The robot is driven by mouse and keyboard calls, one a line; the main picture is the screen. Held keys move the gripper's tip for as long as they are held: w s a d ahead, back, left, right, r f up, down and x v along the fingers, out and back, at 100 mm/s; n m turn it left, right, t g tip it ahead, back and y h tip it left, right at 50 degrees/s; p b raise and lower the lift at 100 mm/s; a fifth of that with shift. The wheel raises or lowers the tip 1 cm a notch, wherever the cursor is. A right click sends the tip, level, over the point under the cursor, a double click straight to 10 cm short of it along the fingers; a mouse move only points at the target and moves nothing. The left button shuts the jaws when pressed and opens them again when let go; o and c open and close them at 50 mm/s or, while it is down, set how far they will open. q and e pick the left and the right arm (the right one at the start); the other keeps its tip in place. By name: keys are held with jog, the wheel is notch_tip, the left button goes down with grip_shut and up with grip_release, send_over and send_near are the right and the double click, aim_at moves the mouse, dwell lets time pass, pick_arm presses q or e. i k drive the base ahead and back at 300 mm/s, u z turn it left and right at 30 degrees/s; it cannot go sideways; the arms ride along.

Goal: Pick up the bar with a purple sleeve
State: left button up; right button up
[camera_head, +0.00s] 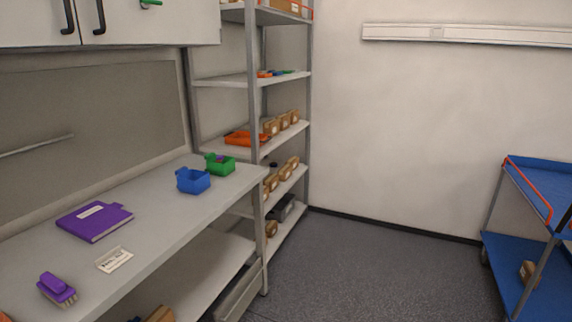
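I cannot make out a bar with a purple sleeve for certain. A green bin (221,168) at the far end of the workbench holds small things, one of them purplish, too small to identify. Small orange, blue and green pieces (276,73) lie on an upper shelf of the rack. The other purple things are a flat binder (94,221) and a brush (57,289) with pale bristles, both on the bench. Neither of my grippers shows in this view.
The grey workbench (165,232) runs along the left, with a blue bin (193,181) and a white card (115,260) on it. A metal rack (257,110) holds an orange tray (243,138) and cardboard boxes. A blue cart (515,262) stands right. The floor between is clear.

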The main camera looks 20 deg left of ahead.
aim_at(220, 157)
jog(key=z, duration=0.4)
jog(key=k, duration=0.6)
jog(key=z, duration=0.2)
jog(key=i, duration=1.85)
jog(key=u, duration=0.95)
jog(key=i, duration=1.8)
jog(key=u, duration=2)
jog(key=i, duration=0.85)
jog(key=u, duration=0.9)
